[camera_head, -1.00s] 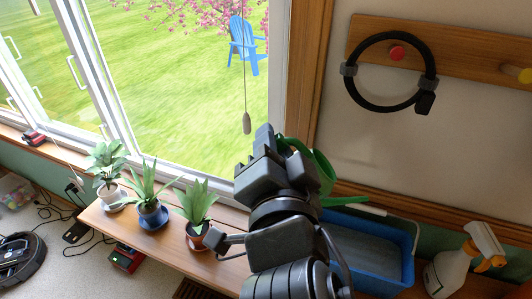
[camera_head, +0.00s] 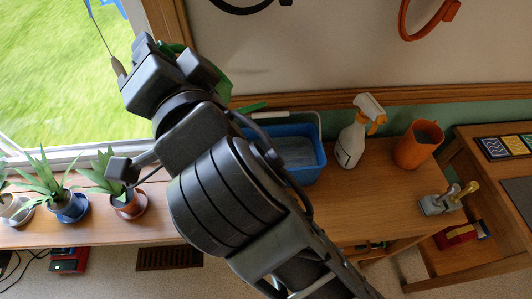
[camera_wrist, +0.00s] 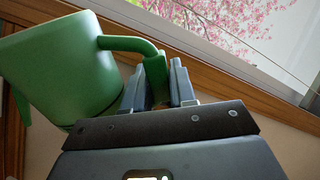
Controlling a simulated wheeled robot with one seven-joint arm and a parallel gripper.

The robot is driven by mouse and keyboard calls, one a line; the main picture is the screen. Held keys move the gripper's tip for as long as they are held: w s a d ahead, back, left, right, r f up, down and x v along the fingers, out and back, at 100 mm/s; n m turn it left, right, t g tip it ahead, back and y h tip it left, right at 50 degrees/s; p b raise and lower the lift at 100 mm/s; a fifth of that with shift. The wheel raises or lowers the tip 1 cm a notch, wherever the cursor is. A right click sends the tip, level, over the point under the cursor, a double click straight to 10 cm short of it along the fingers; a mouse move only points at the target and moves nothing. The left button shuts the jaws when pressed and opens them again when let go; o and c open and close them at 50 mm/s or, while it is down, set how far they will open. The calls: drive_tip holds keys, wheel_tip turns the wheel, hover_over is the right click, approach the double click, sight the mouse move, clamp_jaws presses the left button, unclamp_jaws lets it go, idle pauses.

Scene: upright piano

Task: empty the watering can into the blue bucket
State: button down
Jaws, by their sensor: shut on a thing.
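The green watering can (camera_wrist: 60,70) fills the left of the wrist view, with its handle (camera_wrist: 130,43) reaching to my gripper (camera_wrist: 158,85). My gripper is shut on the handle. In the head view my gripper (camera_head: 148,50) is at the upper left, in front of the window edge. Most of the watering can (camera_head: 218,80) is hidden behind it; only green parts show. The blue bucket (camera_head: 310,170) stands on the wooden bench, right of my gripper and lower in the picture. My arm covers its left part.
Several potted plants, including one in a terracotta pot (camera_head: 128,203), line the bench at left. Metal hardware (camera_head: 440,202) lies at the bench's right end. A wooden desk (camera_head: 470,160) stands at right.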

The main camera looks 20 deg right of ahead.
sight(183, 46)
drive_tip(key=shift+r, duration=0.1)
drive_tip(key=shift+w+d+r+m, duration=0.1)
drive_tip(key=shift+d+r+m, duration=0.6)
drive_tip(key=shift+d+r, duration=0.25)
drive_tip(key=shift+f, duration=0.1)
drive_tip(key=shift+d+r+m, duration=0.4)
drive_tip(key=shift+d+r, duration=0.05)
drive_tip(key=shift+d, duration=0.2)
drive_tip(key=shift+w+d+r+m, duration=0.15)
drive_tip(key=shift+d+r+m, duration=0.25)
drive_tip(key=shift+d, duration=0.2)
